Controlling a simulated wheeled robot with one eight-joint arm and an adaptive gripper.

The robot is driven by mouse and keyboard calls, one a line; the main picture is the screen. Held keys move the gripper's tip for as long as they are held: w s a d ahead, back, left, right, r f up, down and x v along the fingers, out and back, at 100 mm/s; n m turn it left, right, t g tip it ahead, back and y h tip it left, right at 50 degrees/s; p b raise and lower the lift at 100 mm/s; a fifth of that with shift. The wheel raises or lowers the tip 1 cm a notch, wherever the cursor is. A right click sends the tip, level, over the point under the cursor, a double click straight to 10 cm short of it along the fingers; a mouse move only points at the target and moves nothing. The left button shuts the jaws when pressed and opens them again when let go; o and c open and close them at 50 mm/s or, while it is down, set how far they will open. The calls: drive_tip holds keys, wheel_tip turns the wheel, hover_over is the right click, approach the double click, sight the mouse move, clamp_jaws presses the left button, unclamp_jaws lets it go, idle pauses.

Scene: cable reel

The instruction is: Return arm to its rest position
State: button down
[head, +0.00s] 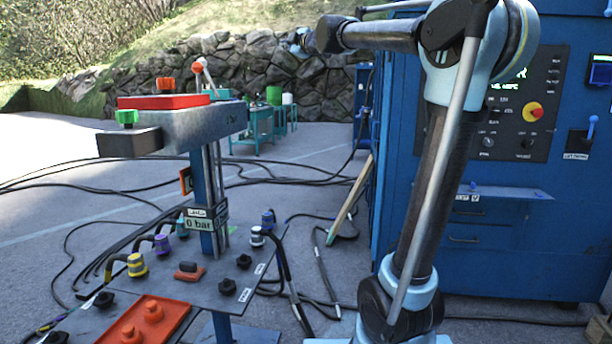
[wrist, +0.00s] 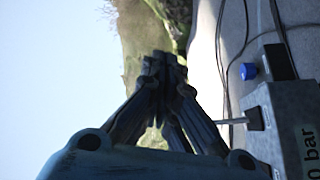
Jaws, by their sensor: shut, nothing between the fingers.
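My arm (head: 432,190) rises in front of the blue cabinet in the head view, bends at the top, and reaches left across the stone wall. Its far end (head: 302,44) is small there, and the fingers are hard to make out. In the wrist view my gripper (wrist: 165,65) has its dark fingers drawn together at the tips. Nothing shows between them. The wrist picture is turned sideways. A grey box marked "bar" (wrist: 285,110) and a blue knob (wrist: 249,71) lie to the right of the fingers, apart from them.
A blue control cabinet (head: 530,235) stands close behind my arm. A pedestal panel (head: 225,265) with coloured connectors, a red tray (head: 150,325) and a "0 bar" post (head: 203,222) is at the left. Black cables (head: 65,235) cross the ground. Teal tables (head: 250,125) stand farther back.

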drive_tip(key=s+d+f+m+h, duration=0.3)
drive_tip(key=d+f+m+h, duration=0.4)
drive_tip(key=d+f, duration=0.5)
drive_tip(key=s+d+f+m+g+h, duration=0.2)
drive_tip(key=s+d+f+m, duration=0.1)
drive_tip(key=s+d+f, duration=0.4)
drive_tip(key=s+d+f+m+g+h, duration=0.25)
drive_tip(key=s+d+f+m, duration=0.2)
drive_tip(key=d+f, duration=0.4)
drive_tip(key=s+a+f+m+g+y, duration=0.1)
drive_tip(key=s+f+m+g, duration=0.3)
drive_tip(key=s+f, duration=2.8)
wheel_tip(320, 180, down, 4)
drive_tip(key=g+y, duration=0.1)
drive_tip(key=g, duration=0.5)
drive_tip(key=shift+a+r+m, duration=0.25)
drive_tip(key=shift+a+m, duration=0.05)
drive_tip(key=shift+m, duration=0.05)
drive_tip(key=shift+w+f, duration=0.2)
drive_tip(key=shift+w, duration=0.15)
